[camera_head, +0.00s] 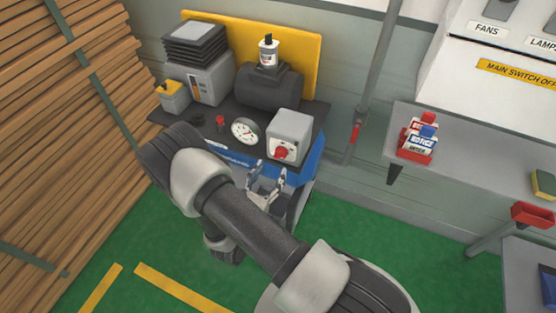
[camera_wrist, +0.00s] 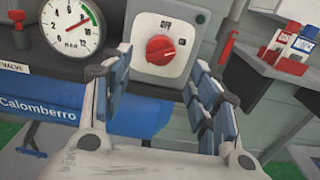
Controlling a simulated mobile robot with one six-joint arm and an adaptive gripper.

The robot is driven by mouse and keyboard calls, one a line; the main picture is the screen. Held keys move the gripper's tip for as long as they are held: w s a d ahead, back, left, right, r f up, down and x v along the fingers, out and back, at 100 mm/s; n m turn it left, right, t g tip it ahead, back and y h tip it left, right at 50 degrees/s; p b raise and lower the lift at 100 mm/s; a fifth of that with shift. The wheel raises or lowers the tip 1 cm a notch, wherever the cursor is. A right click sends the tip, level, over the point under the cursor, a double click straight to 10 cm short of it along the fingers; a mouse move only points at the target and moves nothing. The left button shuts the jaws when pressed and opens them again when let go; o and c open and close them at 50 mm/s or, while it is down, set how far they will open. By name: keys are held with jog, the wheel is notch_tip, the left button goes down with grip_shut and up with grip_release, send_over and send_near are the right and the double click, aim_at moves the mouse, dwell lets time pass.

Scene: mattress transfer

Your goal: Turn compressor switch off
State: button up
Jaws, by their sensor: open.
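The compressor (camera_head: 300,178) is blue with a dark top and stands against the wall. Its grey switch box (camera_head: 292,130) carries a round red knob (camera_head: 281,153). In the wrist view the knob (camera_wrist: 160,48) sits on a white plate, with OFF printed above it and a smaller label at its right. Which label the knob points to is hard to tell. My gripper (camera_head: 267,180) is open and empty, in front of and below the switch box. In the wrist view its two fingers (camera_wrist: 160,72) stand apart on either side below the knob, without visible contact.
A pressure gauge (camera_head: 244,131) is left of the switch box. A vertical pipe with a red handle (camera_head: 355,132) and a grey shelf (camera_head: 455,150) holding red, white and blue boxes (camera_head: 418,138) are to the right. Stacked planks (camera_head: 70,130) fill the left.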

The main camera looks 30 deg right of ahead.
aim_at(280, 154)
jog(key=x, duration=0.6)
jog(key=shift+w+d+b, duration=0.15)
jog(key=shift+d+b, duration=0.1)
jog(key=shift+b, duration=0.1)
jog(key=c, duration=1.1)
